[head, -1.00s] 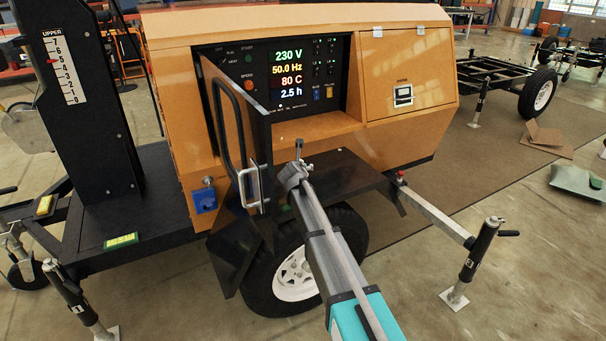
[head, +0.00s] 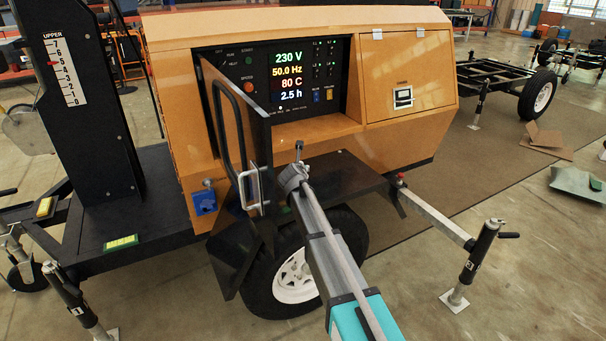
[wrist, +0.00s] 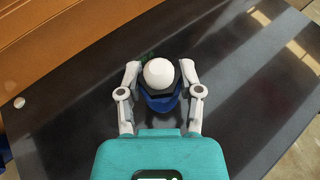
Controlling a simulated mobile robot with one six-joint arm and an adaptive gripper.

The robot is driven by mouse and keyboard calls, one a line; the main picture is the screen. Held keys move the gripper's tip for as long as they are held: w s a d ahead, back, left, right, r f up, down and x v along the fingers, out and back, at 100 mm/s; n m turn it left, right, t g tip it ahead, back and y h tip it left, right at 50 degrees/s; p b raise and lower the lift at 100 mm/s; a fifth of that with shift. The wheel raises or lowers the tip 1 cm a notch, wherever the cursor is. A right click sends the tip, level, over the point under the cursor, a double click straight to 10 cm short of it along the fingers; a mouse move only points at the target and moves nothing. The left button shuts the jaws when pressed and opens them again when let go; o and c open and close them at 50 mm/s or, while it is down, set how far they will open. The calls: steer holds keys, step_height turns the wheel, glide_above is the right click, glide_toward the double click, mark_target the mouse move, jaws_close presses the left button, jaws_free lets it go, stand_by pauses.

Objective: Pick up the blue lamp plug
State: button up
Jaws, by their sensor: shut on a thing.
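The blue lamp plug (wrist: 164,102) shows in the wrist view between my two fingers, with a round white end (wrist: 158,74) facing the camera. My gripper (wrist: 160,80) is shut on it, one pale finger on each side. The plug is over the dark shelf; whether it touches the shelf cannot be told. In the head view my grey and teal arm reaches to the dark shelf (head: 340,172) below the control panel. The fingers and the plug cannot be made out there.
A blue socket (head: 204,203) is on the orange generator's (head: 240,32) lower left. An open black panel door (head: 236,125) with a handle stands left of my arm. A wheel (head: 294,275) is below. A jack leg (head: 478,250) stands at the right.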

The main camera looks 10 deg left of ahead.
steer(key=shift+r, duration=0.1)
jaws_close()
step_height(320, 180, up, 10)
steer(key=p, duration=1)
